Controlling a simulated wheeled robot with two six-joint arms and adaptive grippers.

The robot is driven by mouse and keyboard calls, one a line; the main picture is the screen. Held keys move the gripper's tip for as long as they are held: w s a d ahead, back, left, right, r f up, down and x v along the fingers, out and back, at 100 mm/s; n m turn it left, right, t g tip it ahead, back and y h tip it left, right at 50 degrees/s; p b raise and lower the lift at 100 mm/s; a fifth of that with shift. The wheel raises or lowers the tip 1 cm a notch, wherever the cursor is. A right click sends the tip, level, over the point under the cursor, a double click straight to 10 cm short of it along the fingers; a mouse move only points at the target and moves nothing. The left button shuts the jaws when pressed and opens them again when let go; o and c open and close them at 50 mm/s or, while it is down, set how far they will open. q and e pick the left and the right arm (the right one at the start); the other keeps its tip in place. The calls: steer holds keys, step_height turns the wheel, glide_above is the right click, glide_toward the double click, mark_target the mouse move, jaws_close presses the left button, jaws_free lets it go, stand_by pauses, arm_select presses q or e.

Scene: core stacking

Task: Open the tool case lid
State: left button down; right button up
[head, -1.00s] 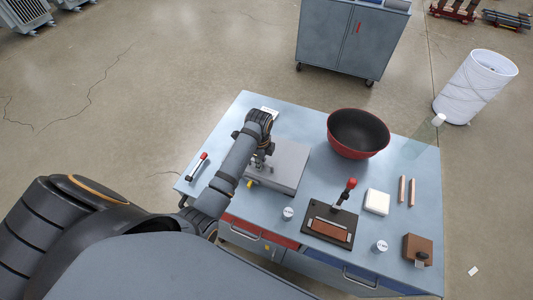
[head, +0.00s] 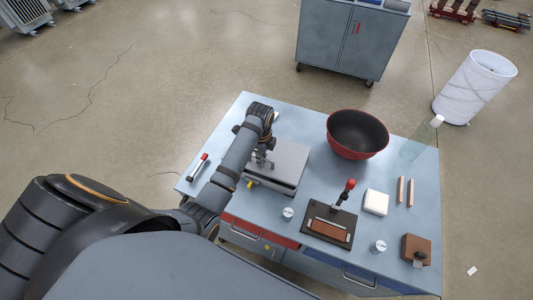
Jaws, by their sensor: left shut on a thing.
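The tool case (head: 290,165) is a flat grey box on the left half of the blue-grey workbench. A yellow latch (head: 249,184) shows at its front left corner. My left arm reaches in from the left, and its gripper (head: 264,163) points down at the left part of the case. The gripper is shut on the case's lid or handle; my arm and the fingers hide the exact contact. A dark line shows along the front below the lid, which looks slightly raised. My right gripper is out of view.
A red and black bowl (head: 357,135) stands behind the case to the right. A black fixture with a red-knobbed lever (head: 331,220), a white block (head: 375,202), copper rods (head: 405,191) and a brown block (head: 416,249) fill the right side. A red-ended tool (head: 198,167) lies left.

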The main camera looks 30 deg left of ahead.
mark_target(267, 154)
arm_select(q)
steer(key=shift+w+r, duration=0.25)
steer(key=shift+r, duration=0.3)
steer(key=shift+w+r, duration=0.4)
steer(key=shift+r, duration=0.25)
steer(key=shift+w+r, duration=0.4)
steer(key=shift+r, duration=0.2)
steer(key=shift+w+r, duration=0.15)
steer(key=shift+r, duration=0.05)
steer(key=shift+w+a+r, duration=0.15)
steer(key=shift+w+r, duration=1.1)
